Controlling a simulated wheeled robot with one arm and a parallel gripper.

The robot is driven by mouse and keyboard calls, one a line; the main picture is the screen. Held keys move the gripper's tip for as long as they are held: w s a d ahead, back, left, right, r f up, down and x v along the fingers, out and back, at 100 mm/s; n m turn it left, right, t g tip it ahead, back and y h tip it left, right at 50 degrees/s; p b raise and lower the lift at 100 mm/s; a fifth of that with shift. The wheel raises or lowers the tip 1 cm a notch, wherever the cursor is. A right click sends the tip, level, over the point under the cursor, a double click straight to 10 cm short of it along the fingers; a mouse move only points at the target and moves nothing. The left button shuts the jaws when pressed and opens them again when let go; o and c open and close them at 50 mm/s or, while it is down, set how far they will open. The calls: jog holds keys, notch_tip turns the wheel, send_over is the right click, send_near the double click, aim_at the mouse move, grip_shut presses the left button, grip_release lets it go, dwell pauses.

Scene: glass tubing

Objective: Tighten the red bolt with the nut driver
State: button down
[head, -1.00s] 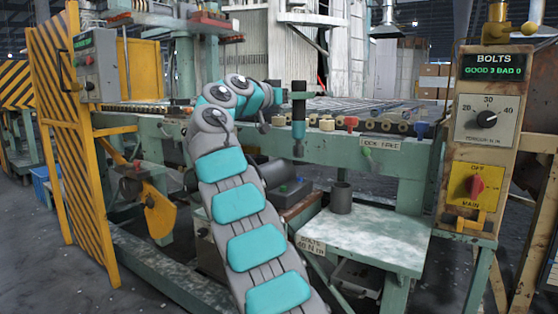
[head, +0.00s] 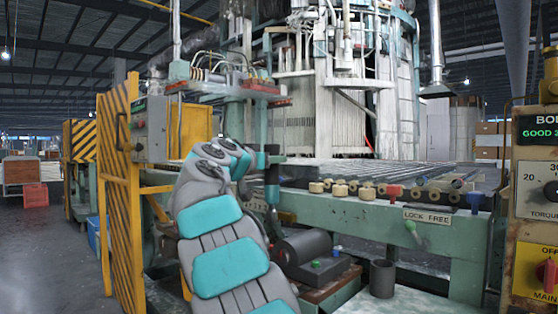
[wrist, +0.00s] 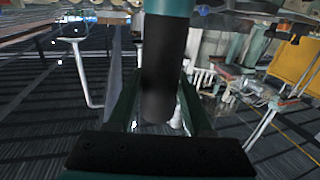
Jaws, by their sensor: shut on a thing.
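The red bolt (head: 394,192) stands in the front rail of the green machine, right of several tan bolts (head: 340,189). A blue bolt (head: 474,198) stands farther right. The dark nut driver (head: 272,178) hangs upright from my gripper (head: 260,160), left of the tan bolts and well apart from the red bolt. In the wrist view my gripper (wrist: 160,98) is shut on the nut driver (wrist: 166,60), with a finger on each side of its dark shaft. My arm hides part of the rail. The driver's grip is small in the head view.
A dark cup (head: 382,278) stands on the low bench. The torque panel (head: 540,190) is cut off at the right. A yellow striped guard (head: 120,200) stands left; a dark cylinder (head: 303,247) lies below the rail.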

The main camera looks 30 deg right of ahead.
aim_at(268, 190)
dwell(0.4)
jog(key=shift+f+b, duration=3.05)
jog(key=shift+b, duration=1.05)
jog(key=shift+f, duration=1.1)
dwell(0.8)
jog(key=shift+r+p, duration=2.75)
jog(key=shift+r, duration=1.1)
